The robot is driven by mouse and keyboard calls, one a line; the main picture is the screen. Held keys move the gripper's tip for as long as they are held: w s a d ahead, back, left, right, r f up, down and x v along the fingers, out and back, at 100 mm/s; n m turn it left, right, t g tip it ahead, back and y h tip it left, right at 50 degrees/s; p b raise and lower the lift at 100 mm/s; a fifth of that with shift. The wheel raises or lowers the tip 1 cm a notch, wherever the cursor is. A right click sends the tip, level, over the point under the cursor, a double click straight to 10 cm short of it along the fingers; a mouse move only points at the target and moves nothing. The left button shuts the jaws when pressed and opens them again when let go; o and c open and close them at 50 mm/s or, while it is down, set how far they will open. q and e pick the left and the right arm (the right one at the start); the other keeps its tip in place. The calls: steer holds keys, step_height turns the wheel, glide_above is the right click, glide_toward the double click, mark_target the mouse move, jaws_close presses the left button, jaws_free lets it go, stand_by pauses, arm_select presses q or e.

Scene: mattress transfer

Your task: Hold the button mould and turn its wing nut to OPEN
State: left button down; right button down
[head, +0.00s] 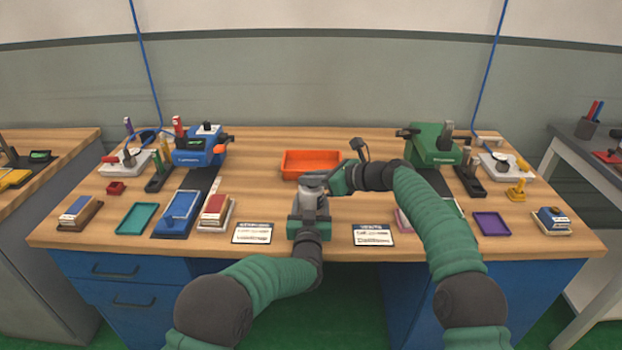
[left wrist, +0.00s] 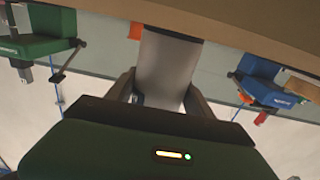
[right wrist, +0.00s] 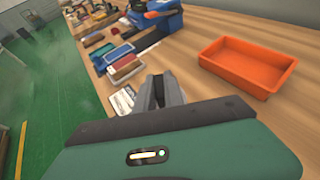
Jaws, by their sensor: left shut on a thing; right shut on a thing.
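The button mould (head: 309,203) is a grey piece held upright above the front middle of the bench. My left gripper (head: 309,218) is shut on it from below. In the left wrist view the mould (left wrist: 168,65) shows as a pale grey block between the two fingers of the left gripper (left wrist: 164,100). My right gripper (head: 322,181) reaches in from the right at the mould's top. In the right wrist view the fingers of the right gripper (right wrist: 165,92) are close together. The wing nut between them is hidden, and its turn cannot be read.
An orange tray (head: 311,163) stands just behind the grippers. Two printed cards (head: 252,233) (head: 374,235) lie at the front edge. A blue press (head: 198,148) stands left and a green press (head: 433,147) right, with small trays and blocks around them.

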steer(key=c, duration=1.6)
jaws_free()
steer(key=shift+w+d+r, duration=0.1)
steer(key=shift+d, duration=0.1)
steer(key=shift+o, duration=0.8)
steer(key=shift+a, duration=0.1)
steer(key=v, duration=1.2)
steer(key=shift+f, duration=0.2)
